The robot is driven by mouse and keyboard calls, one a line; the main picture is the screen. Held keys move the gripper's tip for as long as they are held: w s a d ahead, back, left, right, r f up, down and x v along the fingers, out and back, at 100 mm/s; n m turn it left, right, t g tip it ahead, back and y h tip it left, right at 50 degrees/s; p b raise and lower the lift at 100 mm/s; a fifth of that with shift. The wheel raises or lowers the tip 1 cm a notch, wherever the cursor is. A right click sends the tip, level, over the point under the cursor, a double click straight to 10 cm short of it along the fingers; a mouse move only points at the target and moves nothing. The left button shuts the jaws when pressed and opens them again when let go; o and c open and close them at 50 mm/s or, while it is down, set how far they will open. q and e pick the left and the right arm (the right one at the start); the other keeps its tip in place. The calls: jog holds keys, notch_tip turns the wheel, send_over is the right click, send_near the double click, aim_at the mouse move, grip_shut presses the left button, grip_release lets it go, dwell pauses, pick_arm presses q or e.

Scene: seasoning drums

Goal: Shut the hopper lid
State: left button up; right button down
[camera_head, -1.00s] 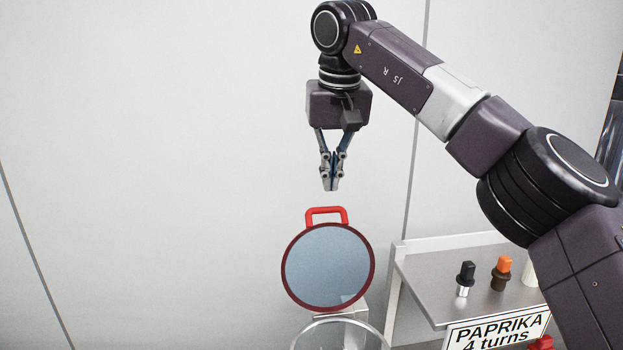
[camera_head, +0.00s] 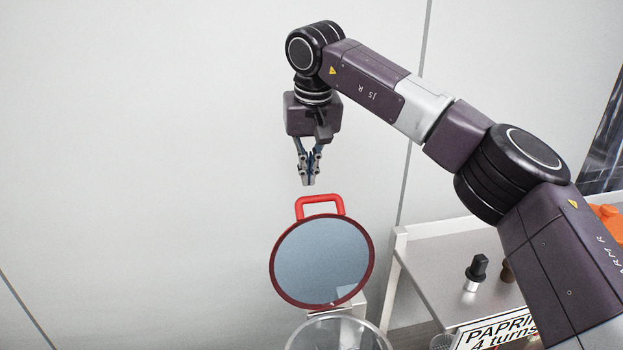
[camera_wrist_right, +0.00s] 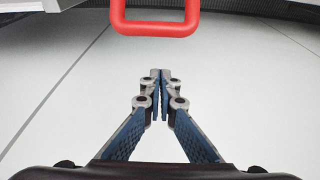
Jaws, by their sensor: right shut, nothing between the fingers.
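The hopper lid (camera_head: 322,262) is a round grey-blue disc with a dark red rim and a red loop handle (camera_head: 320,201) on top. It stands raised, tilted up above the clear round hopper (camera_head: 338,322), whose lower part is cut off by the frame. My right gripper (camera_head: 309,184) is shut and empty, pointing down just above the handle and apart from it. In the right wrist view the shut fingertips (camera_wrist_right: 161,72) point towards the red handle (camera_wrist_right: 155,27), with a gap between. My left gripper is not in view.
A grey metal shelf (camera_head: 430,265) stands at the right with a black-topped shaker (camera_head: 476,272) and a "PAPRIKA 4 turns" sign (camera_head: 498,330). My right arm hides part of it. A plain pale wall (camera_head: 140,150) lies behind, with free room at the left.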

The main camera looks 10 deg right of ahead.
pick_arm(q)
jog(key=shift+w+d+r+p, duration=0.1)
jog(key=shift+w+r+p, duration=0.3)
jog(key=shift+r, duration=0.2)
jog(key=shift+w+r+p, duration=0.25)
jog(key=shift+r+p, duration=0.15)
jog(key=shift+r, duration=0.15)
pick_arm(e)
jog(key=s, duration=0.2)
jog(key=s+f, duration=0.1)
jog(key=shift+s, duration=0.35)
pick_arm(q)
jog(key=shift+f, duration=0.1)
pick_arm(e)
jog(key=shift+s+r, duration=0.1)
